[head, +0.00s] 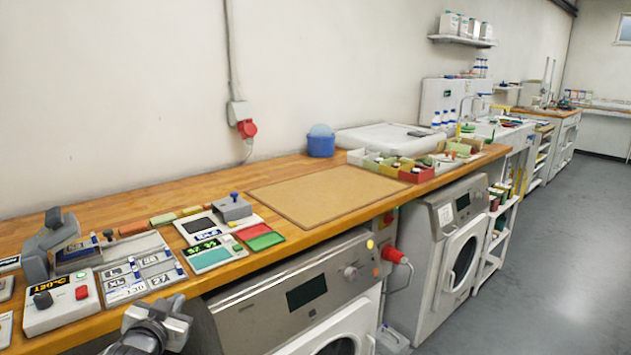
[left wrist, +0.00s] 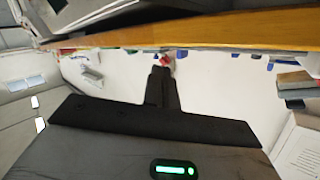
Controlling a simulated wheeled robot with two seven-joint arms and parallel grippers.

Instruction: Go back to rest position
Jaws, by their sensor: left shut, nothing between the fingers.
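My left gripper (head: 160,322) shows at the bottom of the head view, in front of the workbench's front edge and near the size-label panel. In the left wrist view its dark fingers (left wrist: 161,88) are together with nothing between them. My right gripper is in neither view.
The wooden workbench (head: 120,197) runs along the wall. Near my left gripper stand a red-button control box (head: 62,303) and a label panel (head: 140,277). A tan mat (head: 322,193) lies bare. Washing machines (head: 455,235) stand below; the floor (head: 545,265) at right is clear.

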